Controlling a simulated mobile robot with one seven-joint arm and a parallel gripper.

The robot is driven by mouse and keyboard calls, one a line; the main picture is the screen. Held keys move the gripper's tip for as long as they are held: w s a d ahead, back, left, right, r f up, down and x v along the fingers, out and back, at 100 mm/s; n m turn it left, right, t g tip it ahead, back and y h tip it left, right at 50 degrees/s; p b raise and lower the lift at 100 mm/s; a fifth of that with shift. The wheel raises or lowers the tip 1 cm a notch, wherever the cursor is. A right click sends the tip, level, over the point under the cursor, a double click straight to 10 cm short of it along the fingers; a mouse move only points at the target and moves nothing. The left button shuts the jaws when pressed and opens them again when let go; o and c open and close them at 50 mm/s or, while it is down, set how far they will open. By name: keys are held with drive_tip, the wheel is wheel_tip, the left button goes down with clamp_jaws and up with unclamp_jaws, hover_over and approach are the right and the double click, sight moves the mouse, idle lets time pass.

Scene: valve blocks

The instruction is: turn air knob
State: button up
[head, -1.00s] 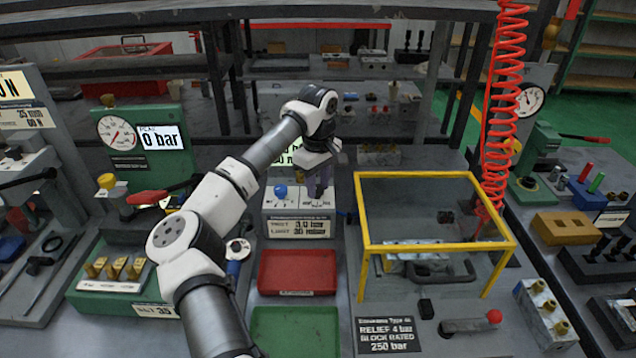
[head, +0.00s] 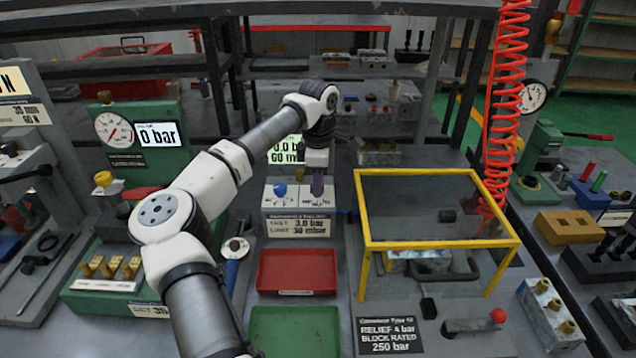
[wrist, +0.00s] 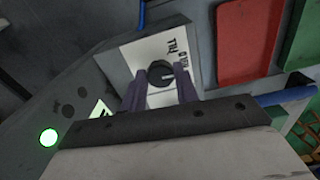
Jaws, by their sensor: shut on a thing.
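The air knob (wrist: 160,72) is a round black knob with a white mark, on a white panel (wrist: 188,46) lettered FILL and HOLD. My gripper (head: 317,190) points down at the right part of the grey test box's top (head: 297,217). In the wrist view its two purple fingers stand on either side of the knob, shut on it. In the head view the fingers hide the knob. A blue ball knob (head: 280,190) stands on the same box, left of my gripper.
A lit green display (head: 284,150) stands behind the box, partly hidden by my arm. A yellow-framed guard (head: 440,244) stands close on the right. A red tray (head: 297,272) and a green tray (head: 295,325) lie in front. A red coiled hose (head: 507,100) hangs at right.

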drive_tip(key=n, duration=0.4)
drive_tip(key=shift+w+n+b, duration=0.1)
drive_tip(key=shift+n+b, duration=0.2)
drive_tip(key=shift+b, duration=0.05)
drive_tip(key=shift+n+b, duration=0.3)
drive_tip(key=shift+n, duration=2.3)
drive_tip(key=shift+r, duration=0.1)
drive_tip(key=o, duration=1)
wheel_tip(320, 180, up, 14)
drive_tip(key=shift+f+b, duration=0.1)
drive_tip(key=shift+b, duration=0.65)
